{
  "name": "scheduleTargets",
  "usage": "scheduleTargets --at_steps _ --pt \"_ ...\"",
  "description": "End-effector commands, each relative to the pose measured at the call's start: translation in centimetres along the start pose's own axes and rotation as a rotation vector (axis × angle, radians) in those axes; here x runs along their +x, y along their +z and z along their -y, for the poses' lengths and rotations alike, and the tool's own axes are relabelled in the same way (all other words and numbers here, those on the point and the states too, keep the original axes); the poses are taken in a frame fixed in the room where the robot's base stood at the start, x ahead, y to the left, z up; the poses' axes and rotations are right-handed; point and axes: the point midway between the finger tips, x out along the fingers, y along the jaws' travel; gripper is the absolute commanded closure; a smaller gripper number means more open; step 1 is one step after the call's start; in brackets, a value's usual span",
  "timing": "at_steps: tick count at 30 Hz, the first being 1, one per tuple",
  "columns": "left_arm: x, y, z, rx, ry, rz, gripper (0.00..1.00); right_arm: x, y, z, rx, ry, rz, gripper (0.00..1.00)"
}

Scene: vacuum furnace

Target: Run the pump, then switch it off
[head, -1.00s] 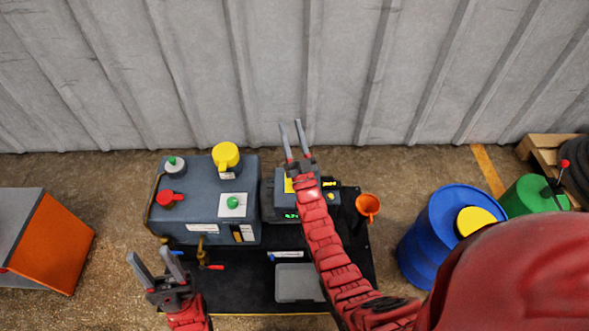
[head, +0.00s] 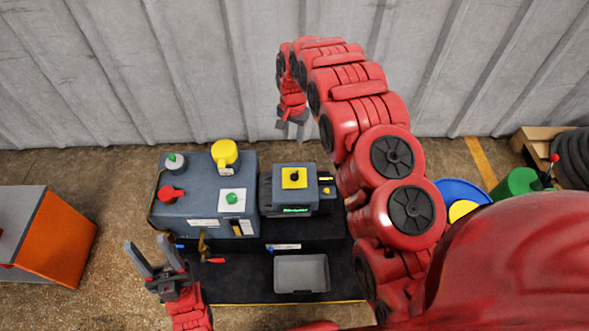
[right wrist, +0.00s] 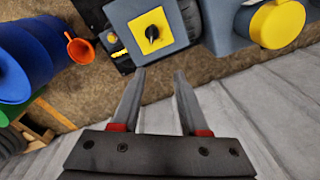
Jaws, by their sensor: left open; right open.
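The pump unit (head: 287,206) is a small grey box on the black bench, with a black rotary knob on a yellow plate (head: 294,177) on top and a lit green display (head: 296,210) in front. The yellow plate and knob also show in the right wrist view (right wrist: 152,33). The larger grey furnace box (head: 205,200) stands left of it with a red knob, a green button and a yellow cap. My right gripper (head: 291,132) is open and empty, raised behind the pump unit near the wall. My left gripper (head: 153,252) is open and empty at the bench's front left.
A grey tray (head: 302,273) sits at the bench front. A blue drum (head: 462,190) and a green canister (head: 518,182) stand right, partly behind my arm. An orange-sided box (head: 55,245) is at left. An orange funnel shows in the right wrist view (right wrist: 79,47).

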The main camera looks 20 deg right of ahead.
Motion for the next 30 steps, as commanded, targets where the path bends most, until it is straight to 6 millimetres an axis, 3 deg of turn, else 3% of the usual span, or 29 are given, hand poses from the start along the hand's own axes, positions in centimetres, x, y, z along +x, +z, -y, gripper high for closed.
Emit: scheduleTargets --at_steps 3,8,15,17,24,30 --pt "-0.1 0.0 0.0 0.000 0.000 0.000 0.50 -1.0 1.1 -1.1 0.016 0.037 0.041 0.56" --pt "-1.8 0.3 -0.1 0.000 0.000 0.000 0.50 0.6 1.6 -1.4 0.019 0.047 0.051 0.56" --pt "-6.0 1.0 -0.3 0.000 0.000 0.000 0.50 6.0 1.8 -1.7 0.019 0.046 0.051 0.56" --pt "-5.0 0.9 -0.2 0.000 0.000 0.001 0.50 6.7 1.9 -1.7 0.018 0.047 0.051 0.56" --pt "-5.6 0.9 -0.3 0.000 0.000 0.000 0.50 12.2 2.1 -2.0 0.018 0.047 0.051 0.56" --pt "-5.9 1.0 -0.3 0.000 0.000 0.000 0.50 15.0 2.2 -2.1 0.017 0.046 0.050 0.56"
